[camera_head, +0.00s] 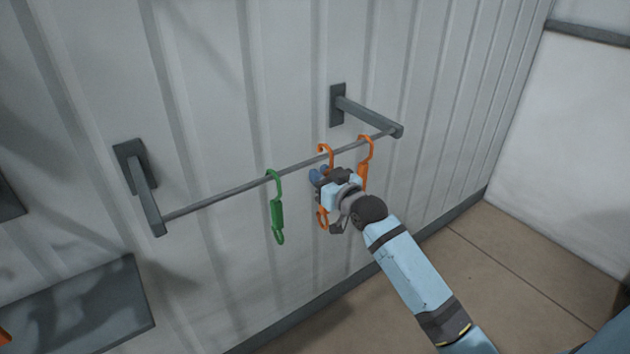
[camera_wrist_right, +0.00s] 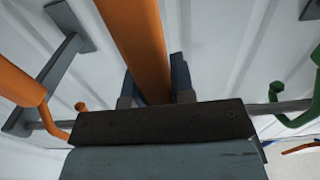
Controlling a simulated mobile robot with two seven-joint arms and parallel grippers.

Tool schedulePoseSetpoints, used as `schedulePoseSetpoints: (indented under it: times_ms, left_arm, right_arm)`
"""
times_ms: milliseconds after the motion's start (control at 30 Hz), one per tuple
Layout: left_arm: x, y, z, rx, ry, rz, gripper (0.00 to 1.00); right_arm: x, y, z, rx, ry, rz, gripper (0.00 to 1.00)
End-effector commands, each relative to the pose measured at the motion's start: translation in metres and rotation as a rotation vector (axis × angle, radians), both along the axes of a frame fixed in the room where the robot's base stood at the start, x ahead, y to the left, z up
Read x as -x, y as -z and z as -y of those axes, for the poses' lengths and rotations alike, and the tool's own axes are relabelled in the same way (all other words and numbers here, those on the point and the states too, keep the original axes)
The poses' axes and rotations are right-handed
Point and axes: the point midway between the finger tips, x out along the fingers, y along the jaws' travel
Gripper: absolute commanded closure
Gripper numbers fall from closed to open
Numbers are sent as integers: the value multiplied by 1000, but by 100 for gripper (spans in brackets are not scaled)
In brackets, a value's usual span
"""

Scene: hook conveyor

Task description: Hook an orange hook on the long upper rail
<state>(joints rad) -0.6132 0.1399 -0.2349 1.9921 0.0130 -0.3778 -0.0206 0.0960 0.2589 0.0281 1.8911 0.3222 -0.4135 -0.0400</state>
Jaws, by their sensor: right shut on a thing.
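My right gripper (camera_head: 318,177) is shut on the body of an orange hook (camera_head: 323,217), in front of the long rail (camera_head: 225,194). The held hook's curved top appears at the rail in the head view; whether it bears on the rail I cannot tell. In the right wrist view the held hook (camera_wrist_right: 140,40) runs between the fingers (camera_wrist_right: 153,88); its curved end is hidden by the gripper. Another orange hook (camera_head: 364,172) hangs on the rail just right of the gripper. A green hook (camera_head: 277,213) hangs on the rail to the left. My left gripper is not in view.
Two grey brackets, left (camera_head: 145,190) and right (camera_head: 368,114), carry the rail out from the ribbed wall (camera_head: 240,80). A dark grey panel (camera_head: 90,310) is at the lower left. The rail between the left bracket and the green hook is bare.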

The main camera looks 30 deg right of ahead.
Motion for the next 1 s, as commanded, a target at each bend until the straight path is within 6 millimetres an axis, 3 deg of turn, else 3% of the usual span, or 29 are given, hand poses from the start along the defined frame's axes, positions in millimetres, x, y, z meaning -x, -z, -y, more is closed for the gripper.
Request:
schedulePoseSetpoints:
  times_ms: [300,1000]
  left_arm:
    - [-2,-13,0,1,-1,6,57]
    - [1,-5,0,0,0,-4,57]
  right_arm:
    - [5,-21,0,0,-1,1,100]
    - [56,-21,4,1,-1,0,100]
